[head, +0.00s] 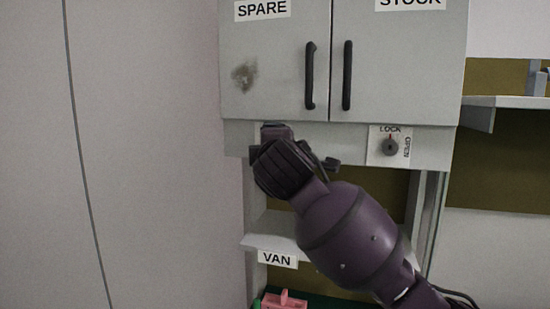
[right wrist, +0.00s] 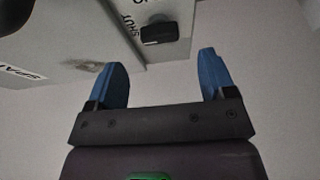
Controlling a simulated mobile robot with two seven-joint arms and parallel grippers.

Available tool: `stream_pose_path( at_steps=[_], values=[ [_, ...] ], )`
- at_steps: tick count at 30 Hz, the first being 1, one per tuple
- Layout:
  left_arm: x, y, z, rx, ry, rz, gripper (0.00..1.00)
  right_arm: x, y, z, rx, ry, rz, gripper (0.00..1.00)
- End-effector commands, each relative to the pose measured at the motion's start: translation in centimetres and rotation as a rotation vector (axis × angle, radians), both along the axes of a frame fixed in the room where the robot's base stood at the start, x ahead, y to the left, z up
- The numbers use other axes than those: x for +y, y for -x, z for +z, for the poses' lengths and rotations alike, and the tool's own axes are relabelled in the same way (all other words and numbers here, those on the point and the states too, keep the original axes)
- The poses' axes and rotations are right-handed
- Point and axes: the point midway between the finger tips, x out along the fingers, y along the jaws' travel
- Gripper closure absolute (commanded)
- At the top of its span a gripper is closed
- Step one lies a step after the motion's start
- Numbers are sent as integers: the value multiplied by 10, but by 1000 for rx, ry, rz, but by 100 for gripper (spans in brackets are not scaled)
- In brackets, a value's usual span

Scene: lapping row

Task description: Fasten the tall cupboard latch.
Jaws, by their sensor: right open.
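In the right wrist view a black knob (right wrist: 162,33) sits on a white plate marked SHUT, on the grey strip by the SPARE door. Its full label and setting are cut off or unclear. In the head view my right gripper (head: 290,155) covers this spot, leaving only an edge of the plate (head: 263,130). The blue fingers (right wrist: 160,65) are spread and empty, with the knob beyond the gap, apart from them as far as I can see. A second round knob (head: 390,147), marked LOCK and OPEN, has a red mark towards LOCK. My left gripper is out of view. I cannot tell which knob is the tall cupboard's.
Above the strip are the grey SPARE door (head: 275,65) and STOCK door (head: 400,70) with black upright handles. Below is a shelf (head: 262,243) labelled VAN, with a pink object (head: 285,300) lower down. A tall pale panel (head: 140,150) fills the left.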

Motion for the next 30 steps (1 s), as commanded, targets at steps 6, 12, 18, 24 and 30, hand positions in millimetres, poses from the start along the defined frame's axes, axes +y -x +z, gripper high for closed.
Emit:
stream_pose_path(
  at_steps=[6, 12, 18, 24, 30],
  values=[
    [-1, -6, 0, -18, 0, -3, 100, -2, 34, -1, -1, 0, 1, 23],
    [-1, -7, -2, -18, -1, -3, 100, -4, 48, 0, -1, 0, 1, 23],
    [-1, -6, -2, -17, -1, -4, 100, -4, 50, 0, 1, 1, 0, 23],
    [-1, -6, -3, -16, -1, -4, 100, -4, 50, 0, 2, -7, 0, 23],
    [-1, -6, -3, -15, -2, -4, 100, 9, 52, 13, -57, -149, 84, 23]
  ],
)
